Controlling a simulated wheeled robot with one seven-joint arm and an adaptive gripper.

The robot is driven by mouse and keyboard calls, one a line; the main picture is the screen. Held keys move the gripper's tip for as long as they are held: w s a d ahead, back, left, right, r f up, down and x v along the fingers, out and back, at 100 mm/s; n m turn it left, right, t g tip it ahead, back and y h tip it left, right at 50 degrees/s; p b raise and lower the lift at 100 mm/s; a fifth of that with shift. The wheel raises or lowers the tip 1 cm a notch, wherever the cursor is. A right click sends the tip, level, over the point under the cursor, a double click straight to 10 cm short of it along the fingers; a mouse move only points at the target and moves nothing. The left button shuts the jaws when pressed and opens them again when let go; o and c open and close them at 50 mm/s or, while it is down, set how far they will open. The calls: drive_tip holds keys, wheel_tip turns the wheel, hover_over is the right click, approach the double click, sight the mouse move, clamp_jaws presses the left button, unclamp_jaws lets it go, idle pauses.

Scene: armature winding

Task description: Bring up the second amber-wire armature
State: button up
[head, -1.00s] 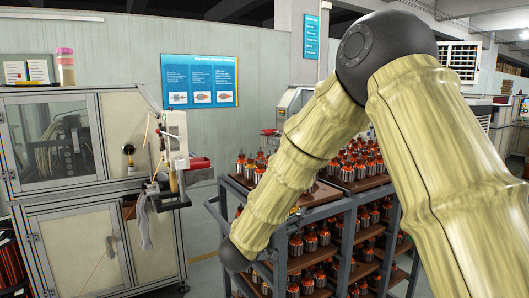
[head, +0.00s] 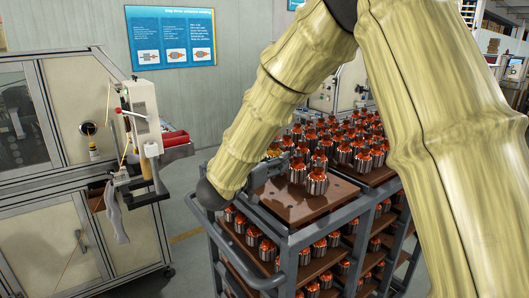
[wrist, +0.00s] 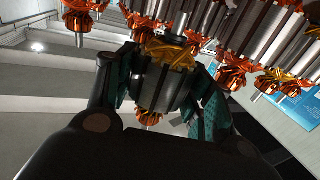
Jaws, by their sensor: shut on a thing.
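My gripper (wrist: 160,95) is shut on an armature (wrist: 165,82) in the wrist view. The armature has a dark ribbed body, an amber-yellow winding (wrist: 172,53) and a steel shaft. One finger lies along each side of its body. In the head view the gripper (head: 264,170) shows partly beside the near left corner of the cart's top tray (head: 298,207). My arm hides much of it there, and the held armature is hard to make out. Several orange-wound armatures (head: 317,182) stand upright on the tray. The wrist view shows other armatures close beside the held one, some with amber-yellow windings (wrist: 278,75).
The grey cart (head: 290,241) has lower shelves full of armatures. The near part of its top tray is bare, with small holes. A winding machine (head: 145,130) with a red handle stands at the left. Open floor lies between machine and cart.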

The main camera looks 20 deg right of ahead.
drive_tip(key=shift+w+r, duration=0.1)
drive_tip(key=shift+s+a+r+b, duration=0.1)
drive_tip(key=shift+s+a+b, duration=0.15)
drive_tip(key=shift+s, duration=0.45)
drive_tip(key=shift+w+f+b, duration=0.25)
drive_tip(key=shift+w+f, duration=0.15)
drive_tip(key=shift+f, duration=0.2)
drive_tip(key=shift+w+f+b, duration=0.25)
drive_tip(key=shift+w+f, duration=0.1)
drive_tip(key=shift+f, duration=0.2)
drive_tip(key=shift+s+f+b, duration=0.45)
drive_tip(key=shift+s+b, duration=0.05)
drive_tip(key=shift+w+f+b, duration=0.25)
drive_tip(key=shift+f+b, duration=0.05)
drive_tip(key=shift+f, duration=0.3)
drive_tip(key=shift+s+r, duration=0.15)
drive_tip(key=shift+s+a, duration=0.1)
drive_tip(key=shift+a, duration=0.05)
